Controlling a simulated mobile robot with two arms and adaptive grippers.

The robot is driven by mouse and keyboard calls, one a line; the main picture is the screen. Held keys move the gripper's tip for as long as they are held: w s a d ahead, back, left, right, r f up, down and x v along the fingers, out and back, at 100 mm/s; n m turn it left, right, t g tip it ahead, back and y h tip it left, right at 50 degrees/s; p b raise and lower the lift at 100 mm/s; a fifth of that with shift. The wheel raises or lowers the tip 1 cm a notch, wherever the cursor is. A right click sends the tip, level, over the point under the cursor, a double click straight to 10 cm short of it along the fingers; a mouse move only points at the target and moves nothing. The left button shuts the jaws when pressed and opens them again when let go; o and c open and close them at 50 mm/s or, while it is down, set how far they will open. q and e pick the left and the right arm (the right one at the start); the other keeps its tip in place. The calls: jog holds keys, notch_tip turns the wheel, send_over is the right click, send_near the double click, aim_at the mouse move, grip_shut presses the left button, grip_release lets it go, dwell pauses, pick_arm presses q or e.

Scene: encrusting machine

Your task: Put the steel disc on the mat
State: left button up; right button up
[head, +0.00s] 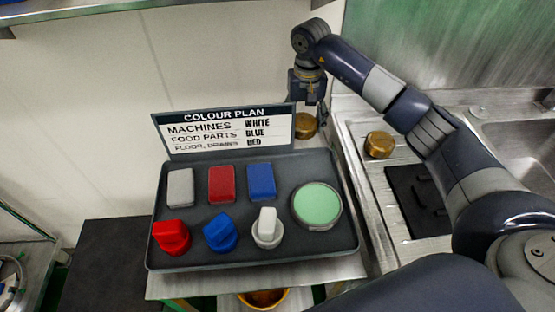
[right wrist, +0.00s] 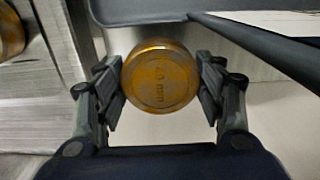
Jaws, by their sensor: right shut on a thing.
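My right gripper (head: 307,98) is at the back, behind the right end of the colour plan sign. In the right wrist view, my right gripper (right wrist: 162,88) is shut on a round brass-coloured disc (right wrist: 160,75) with "60 mm" marked on its face. The held disc (head: 306,126) also shows below the gripper in the head view. A second brass-coloured disc (head: 380,145) sits on the steel drainboard. A black mat (head: 397,180) lies on the drainboard in front of that disc, with dark shapes on it that I cannot make out. No clearly steel-coloured disc shows. My left gripper is out of view.
A dark tray (head: 250,259) holds coloured blocks, knob-like pieces and a round green-topped dish (head: 317,205). The colour plan sign (head: 225,132) stands at its back edge. A sink (head: 525,145) is at the right. My right arm spans above the drainboard.

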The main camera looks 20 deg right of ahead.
aim_at(301, 134)
jog(key=f, duration=0.3)
jog(key=shift+a+f+p, duration=0.25)
jog(key=shift+p, duration=0.1)
jog(key=shift+s+f, duration=0.1)
jog(key=shift+f, duration=0.2)
notch_tip(301, 134, down, 3)
jog(key=shift+f+p, duration=0.1)
jog(key=shift+p, duration=0.4)
jog(key=shift+d+f, duration=0.1)
jog(key=shift+f, duration=0.15)
jog(key=o, duration=1.4)
jog(key=shift+c, duration=0.2)
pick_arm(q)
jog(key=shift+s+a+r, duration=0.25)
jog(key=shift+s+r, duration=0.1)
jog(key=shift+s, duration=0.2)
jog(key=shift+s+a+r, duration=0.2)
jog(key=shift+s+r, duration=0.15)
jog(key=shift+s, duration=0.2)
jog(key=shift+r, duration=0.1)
